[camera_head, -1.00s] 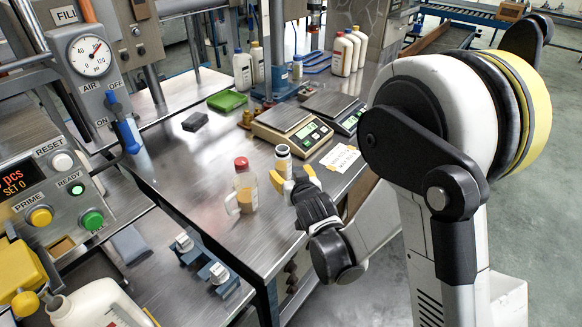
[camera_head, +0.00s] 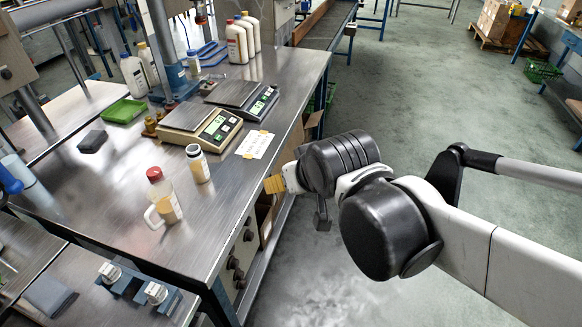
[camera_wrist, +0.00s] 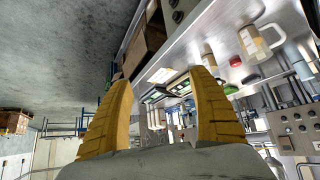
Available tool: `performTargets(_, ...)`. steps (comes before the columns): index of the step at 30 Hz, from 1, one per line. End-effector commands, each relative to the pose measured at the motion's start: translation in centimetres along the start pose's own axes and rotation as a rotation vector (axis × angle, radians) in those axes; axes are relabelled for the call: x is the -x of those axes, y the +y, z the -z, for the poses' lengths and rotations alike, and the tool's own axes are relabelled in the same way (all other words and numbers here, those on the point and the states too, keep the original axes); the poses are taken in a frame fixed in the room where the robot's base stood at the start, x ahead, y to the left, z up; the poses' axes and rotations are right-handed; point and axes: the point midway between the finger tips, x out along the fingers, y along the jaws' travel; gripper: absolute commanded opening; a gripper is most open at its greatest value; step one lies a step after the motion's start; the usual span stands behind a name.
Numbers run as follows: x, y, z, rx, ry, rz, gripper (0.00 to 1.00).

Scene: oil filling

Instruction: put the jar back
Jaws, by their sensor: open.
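A small jar (camera_head: 197,164) with beige contents and a pale, dark-edged top stands upright on the steel table (camera_head: 120,228). The jar (camera_wrist: 210,62) and the jug (camera_wrist: 258,42) appear there beyond the right finger.
Two scales (camera_head: 200,127) sit behind the jar, with a white paper label (camera_head: 254,144) to its right. A green tray (camera_head: 123,110), a dark block (camera_head: 91,141) and several bottles (camera_head: 237,42) are further back. Open floor (camera_head: 430,110) lies to the right.

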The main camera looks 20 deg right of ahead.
Motion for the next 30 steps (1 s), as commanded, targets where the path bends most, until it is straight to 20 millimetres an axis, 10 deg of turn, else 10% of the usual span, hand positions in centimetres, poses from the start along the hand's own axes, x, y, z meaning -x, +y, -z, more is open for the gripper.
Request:
performTargets(9, 4.3, 1.5, -6.0, -0.029, -0.101, -0.007, 0.70)
performTargets(30, 4.3, 1.5, -6.1, -0.029, -0.104, -0.007, 0.70)
